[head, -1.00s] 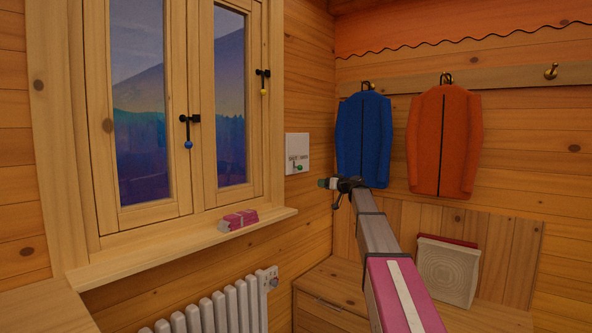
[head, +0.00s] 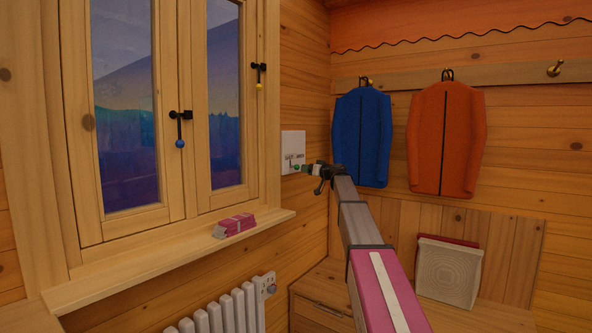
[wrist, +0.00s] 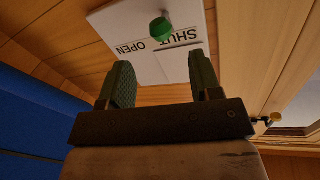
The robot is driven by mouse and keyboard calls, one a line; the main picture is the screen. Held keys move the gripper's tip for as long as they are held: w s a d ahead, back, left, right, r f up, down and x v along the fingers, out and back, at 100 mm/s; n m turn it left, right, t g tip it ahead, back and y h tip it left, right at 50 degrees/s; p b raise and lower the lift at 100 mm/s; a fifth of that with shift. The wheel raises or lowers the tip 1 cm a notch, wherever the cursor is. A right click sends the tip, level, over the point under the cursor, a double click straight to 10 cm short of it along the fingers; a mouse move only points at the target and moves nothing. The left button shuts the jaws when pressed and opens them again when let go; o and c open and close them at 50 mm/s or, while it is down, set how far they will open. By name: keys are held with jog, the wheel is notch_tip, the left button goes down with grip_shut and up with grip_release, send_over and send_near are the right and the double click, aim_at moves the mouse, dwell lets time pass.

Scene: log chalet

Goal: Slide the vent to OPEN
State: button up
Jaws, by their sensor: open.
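The vent is a white plate (head: 292,142) on the log wall, just right of the window. In the wrist view the plate (wrist: 105,20) carries the words SHUT and OPEN, seen upside down. Its green knob (wrist: 160,28) stands out in front of the lettering, close to the edge of SHUT; I cannot tell its exact place along the slide. The knob also shows in the head view (head: 296,167). My gripper (wrist: 162,78) is open and empty, fingers pointing at the plate. The knob lies ahead of the gap between the fingertips, apart from both.
A window with a blue-knobbed handle (head: 180,143) and a yellow-knobbed one (head: 259,85) is left of the vent. Its sill (head: 130,273) holds pink packets (head: 234,225). A radiator (head: 220,312) sits below. Blue (head: 361,138) and orange (head: 446,138) jackets hang at right.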

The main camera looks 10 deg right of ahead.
aim_at(297, 167)
jog(key=x, duration=0.9)
